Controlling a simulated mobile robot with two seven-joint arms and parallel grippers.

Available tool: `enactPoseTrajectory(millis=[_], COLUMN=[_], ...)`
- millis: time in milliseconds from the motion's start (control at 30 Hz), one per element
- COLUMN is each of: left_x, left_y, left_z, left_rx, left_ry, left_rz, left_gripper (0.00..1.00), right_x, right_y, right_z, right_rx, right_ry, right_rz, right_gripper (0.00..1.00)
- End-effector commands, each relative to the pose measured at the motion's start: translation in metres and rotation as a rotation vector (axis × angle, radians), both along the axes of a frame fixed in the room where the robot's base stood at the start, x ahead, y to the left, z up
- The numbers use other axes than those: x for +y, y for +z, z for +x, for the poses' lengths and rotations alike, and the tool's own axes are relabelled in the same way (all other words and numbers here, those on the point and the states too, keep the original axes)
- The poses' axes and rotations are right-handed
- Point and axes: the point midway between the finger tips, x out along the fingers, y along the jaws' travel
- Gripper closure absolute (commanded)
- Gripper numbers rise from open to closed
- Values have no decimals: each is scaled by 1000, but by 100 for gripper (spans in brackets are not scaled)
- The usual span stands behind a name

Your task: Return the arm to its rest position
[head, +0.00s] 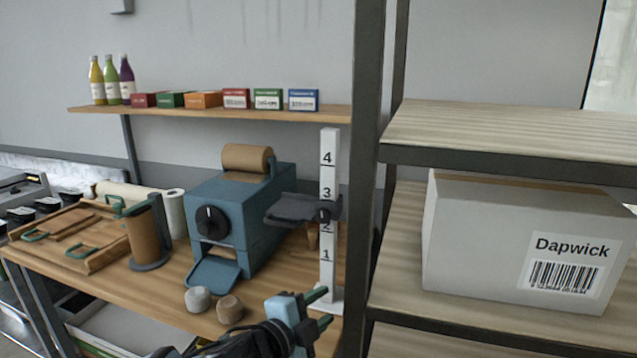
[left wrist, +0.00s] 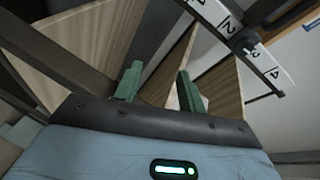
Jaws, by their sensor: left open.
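My left gripper (head: 318,301) shows at the bottom middle of the head view, its arm coming in from the lower edge. It has a light blue body and green fingers and is in front of the numbered white post (head: 328,160). In the left wrist view its two green fingers (left wrist: 158,88) stand apart with nothing between them. The numbered post also shows in the left wrist view (left wrist: 232,25). My right gripper is in neither view.
A blue machine (head: 245,220) with a brown roll stands on the wooden table (head: 165,285). Two small lumps (head: 230,309) lie near its front edge. A shelf rack (head: 400,160) on the right holds a white Dapwick box (head: 480,245). Bottles and small boxes line the wall shelf (head: 200,112).

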Motion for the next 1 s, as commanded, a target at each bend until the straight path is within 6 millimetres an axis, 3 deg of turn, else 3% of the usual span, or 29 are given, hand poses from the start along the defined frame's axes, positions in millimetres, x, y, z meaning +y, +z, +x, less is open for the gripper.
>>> enactPoseTrajectory(millis=[267, 467, 767, 1000], left_x=[10, 36, 100, 160], left_y=[-53, -93, -163, -213], left_z=[-48, -85, -160, -245], left_rx=[282, 499, 841, 1096], left_ry=[153, 308, 618, 909], left_rz=[-186, -299, -421, -461], left_gripper=[60, 60, 60, 60], right_x=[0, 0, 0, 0], right_y=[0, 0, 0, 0], right_z=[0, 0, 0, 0], right_rx=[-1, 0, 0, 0], right_ry=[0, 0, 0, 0], right_rz=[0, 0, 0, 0], right_gripper=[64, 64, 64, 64])
